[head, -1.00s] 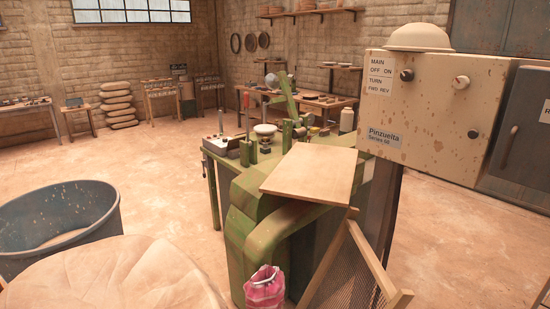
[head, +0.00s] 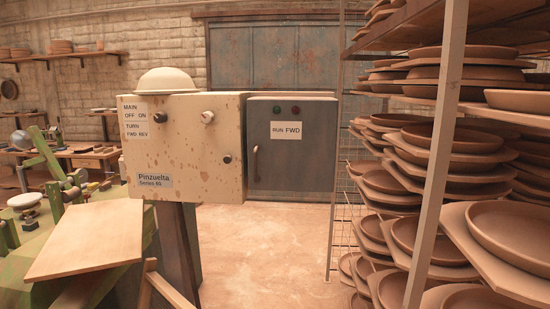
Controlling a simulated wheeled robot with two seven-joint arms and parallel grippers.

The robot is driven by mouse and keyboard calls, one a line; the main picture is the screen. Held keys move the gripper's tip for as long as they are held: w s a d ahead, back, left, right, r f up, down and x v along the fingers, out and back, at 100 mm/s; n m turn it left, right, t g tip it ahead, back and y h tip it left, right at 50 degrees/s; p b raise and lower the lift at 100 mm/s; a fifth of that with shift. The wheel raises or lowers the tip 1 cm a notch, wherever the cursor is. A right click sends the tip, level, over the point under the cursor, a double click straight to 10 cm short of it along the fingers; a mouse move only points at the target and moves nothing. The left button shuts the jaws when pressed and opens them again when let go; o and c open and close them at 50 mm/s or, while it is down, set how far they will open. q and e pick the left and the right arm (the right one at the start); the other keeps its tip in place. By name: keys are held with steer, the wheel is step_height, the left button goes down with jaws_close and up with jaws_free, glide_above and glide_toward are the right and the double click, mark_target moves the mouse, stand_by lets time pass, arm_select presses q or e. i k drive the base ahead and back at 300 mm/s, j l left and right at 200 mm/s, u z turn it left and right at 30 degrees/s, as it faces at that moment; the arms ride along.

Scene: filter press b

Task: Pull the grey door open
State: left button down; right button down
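The grey door (head: 300,165) is the front of a grey metal cabinet, standing just right of the cream control box in the head view. It looks closed. A dark vertical handle (head: 256,163) sits on its left side. A white label reading "RUN FWD" (head: 292,130) is on its upper part, with a dark green and a red lamp above it. Neither of my grippers shows in the head view.
The rust-spotted cream control box (head: 185,160) with knobs stands left of the door, a bowl on top. A wooden board (head: 90,238) lies at lower left. A rack of clay dishes (head: 445,150) fills the right. Bare floor (head: 265,250) lies before the door.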

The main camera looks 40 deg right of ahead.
mark_target(291, 143)
steer(key=z, duration=1.3)
